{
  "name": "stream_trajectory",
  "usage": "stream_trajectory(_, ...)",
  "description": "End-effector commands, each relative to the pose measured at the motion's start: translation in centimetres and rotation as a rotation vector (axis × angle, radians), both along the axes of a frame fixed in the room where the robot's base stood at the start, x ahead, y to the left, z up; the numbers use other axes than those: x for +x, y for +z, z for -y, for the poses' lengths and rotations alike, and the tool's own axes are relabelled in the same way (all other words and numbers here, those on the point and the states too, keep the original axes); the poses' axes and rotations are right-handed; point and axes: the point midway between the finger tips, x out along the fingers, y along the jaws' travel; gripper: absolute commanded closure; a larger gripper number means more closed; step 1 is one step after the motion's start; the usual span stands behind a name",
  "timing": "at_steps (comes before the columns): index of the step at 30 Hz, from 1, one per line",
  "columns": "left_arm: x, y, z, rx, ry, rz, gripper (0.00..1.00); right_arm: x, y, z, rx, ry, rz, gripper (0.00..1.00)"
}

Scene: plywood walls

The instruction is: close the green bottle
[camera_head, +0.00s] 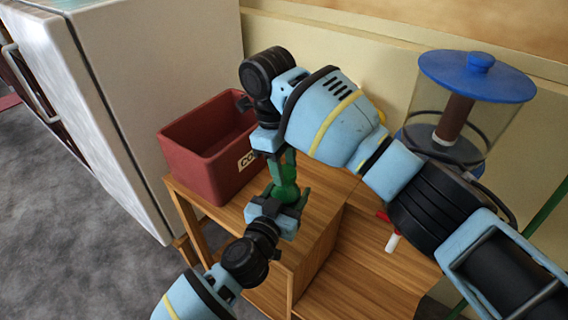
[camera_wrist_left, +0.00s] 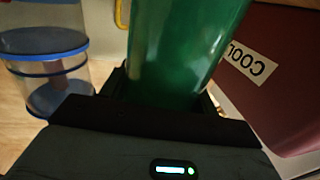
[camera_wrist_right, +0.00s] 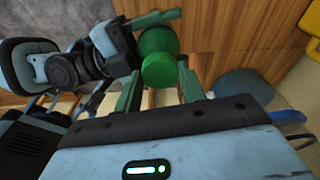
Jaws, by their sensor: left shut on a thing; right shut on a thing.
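The green bottle (camera_head: 285,190) is held over the wooden table; my left gripper (camera_head: 286,198) is shut on its body from below. The bottle fills the middle of the left wrist view (camera_wrist_left: 185,45) between the dark fingers. My right gripper (camera_head: 280,162) comes from above, at the bottle's top end. In the right wrist view a round green cap (camera_wrist_right: 160,70) sits between the fingers of that gripper, shut on it, with the wider bottle (camera_wrist_right: 158,40) just behind. The cap and bottle look lined up; whether they touch cannot be told. In the head view the cap is mostly hidden by the right gripper.
A dark red box (camera_head: 195,165) with a white label stands on the table (camera_head: 330,215) to the left of the grippers. A clear container with a blue lid (camera_head: 475,75) stands at the back right. A small red and white item (camera_head: 392,242) lies on the lower board.

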Motion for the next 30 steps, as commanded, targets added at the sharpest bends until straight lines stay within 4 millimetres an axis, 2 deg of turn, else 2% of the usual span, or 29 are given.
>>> stream_trajectory(9,0.0,-0.1,-0.1,0.002,0.001,-0.002,1.0,0.0,0.1,-0.1,0.001,-0.015,0.002,0.8)
stream_trajectory(10,0.0,-0.1,-0.1,0.002,0.001,-0.002,1.0,0.0,0.1,-0.1,0.001,-0.015,0.002,0.57)
stream_trajectory(15,0.0,-0.1,-0.1,0.002,0.001,-0.002,1.0,0.0,0.1,0.0,0.0,-0.014,0.001,0.38)
stream_trajectory(23,0.0,-0.1,0.0,0.002,0.001,-0.001,1.0,0.0,0.1,0.0,0.0,-0.014,0.001,0.38)
stream_trajectory(30,0.0,-0.1,0.0,0.002,0.001,-0.001,1.0,0.1,2.8,0.0,-0.002,-0.014,0.005,0.38)
